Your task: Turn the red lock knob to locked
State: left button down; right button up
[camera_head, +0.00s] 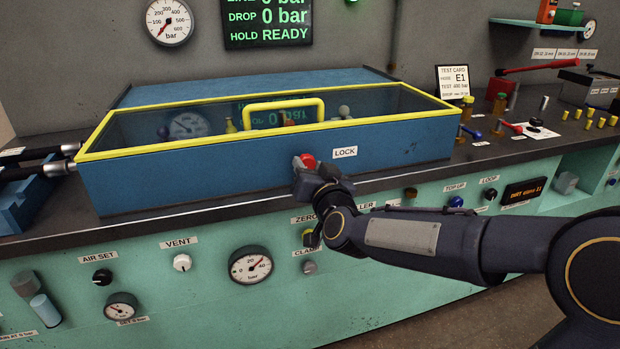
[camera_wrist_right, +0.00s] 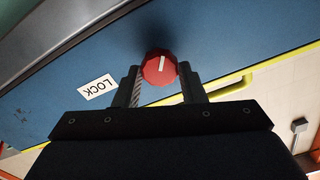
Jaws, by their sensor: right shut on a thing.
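The red lock knob (camera_head: 308,161) is on the front face of the blue test box (camera_head: 240,165), just left of the white LOCK label (camera_head: 345,152). In the right wrist view the knob (camera_wrist_right: 159,67) is round and red with a white pointer line, which runs nearly up and down in that picture. My right gripper (camera_wrist_right: 160,78) is shut on the knob, with one finger on each side. In the head view the right gripper (camera_head: 306,170) covers the lower part of the knob. My left gripper is in neither view.
The box has a clear lid with a yellow frame and a yellow handle (camera_head: 283,106), and the lid lies closed. Below is a green panel with a VENT knob (camera_head: 182,262) and a pressure gauge (camera_head: 250,265). Black hoses (camera_head: 35,171) enter the box at the left.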

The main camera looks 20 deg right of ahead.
jog(key=m+b, duration=0.1)
jog(key=m, duration=0.1)
jog(key=m+b, duration=0.2)
jog(key=m, duration=0.1)
jog(key=shift+f+m+b, duration=0.25)
jog(key=shift+m+b, duration=0.05)
jog(key=m+b, duration=0.2)
jog(key=m, duration=0.3)
jog(key=shift+d+r+b, duration=0.1)
jog(key=shift+b, duration=0.2)
jog(key=o, duration=1)
jog(key=shift+s, duration=0.1)
jog(key=s+p, duration=0.1)
jog(key=s, duration=0.6)
jog(key=shift+s, duration=0.35)
